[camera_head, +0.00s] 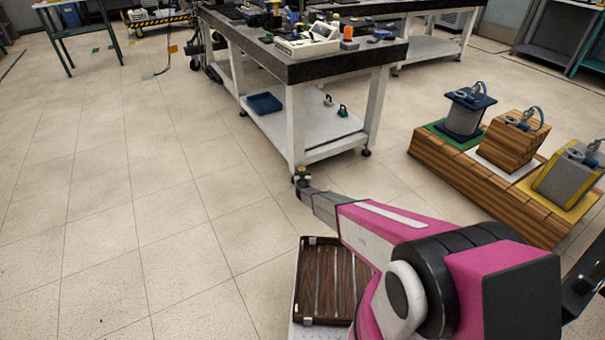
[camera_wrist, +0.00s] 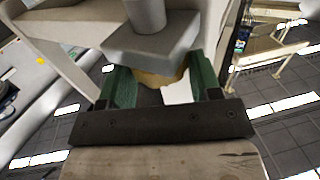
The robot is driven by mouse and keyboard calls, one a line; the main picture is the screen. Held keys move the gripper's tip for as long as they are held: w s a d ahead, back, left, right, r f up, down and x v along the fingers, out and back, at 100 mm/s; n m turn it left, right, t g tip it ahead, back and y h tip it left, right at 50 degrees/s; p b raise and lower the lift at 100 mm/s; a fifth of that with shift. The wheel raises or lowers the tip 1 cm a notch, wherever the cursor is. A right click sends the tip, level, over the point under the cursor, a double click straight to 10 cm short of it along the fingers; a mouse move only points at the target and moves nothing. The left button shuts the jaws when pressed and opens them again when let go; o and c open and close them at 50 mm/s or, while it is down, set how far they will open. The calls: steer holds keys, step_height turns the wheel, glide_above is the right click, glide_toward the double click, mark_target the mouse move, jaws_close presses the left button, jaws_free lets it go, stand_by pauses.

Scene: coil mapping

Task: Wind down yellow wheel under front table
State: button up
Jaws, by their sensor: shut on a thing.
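The front table (camera_head: 330,70) has a dark top, white legs and a low white shelf. My gripper (camera_head: 303,182) is at the foot of its nearest leg. The yellow wheel (camera_head: 304,173) shows there as a small patch, mostly hidden by my gripper. In the wrist view, my gripper (camera_wrist: 155,82) has its green fingers on either side of the yellow wheel (camera_wrist: 158,78), shut on it. A grey block and post (camera_wrist: 150,45) stand just above and hide much of the wheel.
A blue tray (camera_head: 265,103) and small items lie on the table's shelf. To the right, a wooden stand (camera_head: 480,180) carries several blocks with handles. Tools crowd the tabletop.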

steer(key=shift+a+m+h, duration=0.15)
steer(key=shift+m+h, duration=0.45)
steer(key=shift+h, duration=0.35)
steer(key=shift+a+m+h, duration=0.1)
steer(key=shift+m+h, duration=0.5)
steer(key=shift+h, duration=0.35)
steer(key=shift+m+h, duration=0.3)
steer(key=shift+h, duration=0.3)
steer(key=o, duration=0.9)
steer(key=shift+o, duration=0.2)
steer(key=shift+a, duration=0.1)
steer(key=shift+y, duration=0.3)
steer(key=shift+d+n+g+y, duration=0.2)
steer(key=shift+n+y, duration=0.7)
steer(key=shift+y, duration=0.45)
steer(key=shift+d+n+g+y, duration=0.1)
steer(key=shift+d+n+y, duration=0.1)
steer(key=shift+n+y, duration=0.9)
steer(key=shift+d+n+g+y, duration=0.15)
steer(key=shift+n+y, duration=0.55)
steer(key=shift+y, duration=0.85)
steer(key=shift+w+d+n+y, duration=0.1)
steer(key=shift+n+y, duration=0.3)
steer(key=shift+y, duration=0.2)
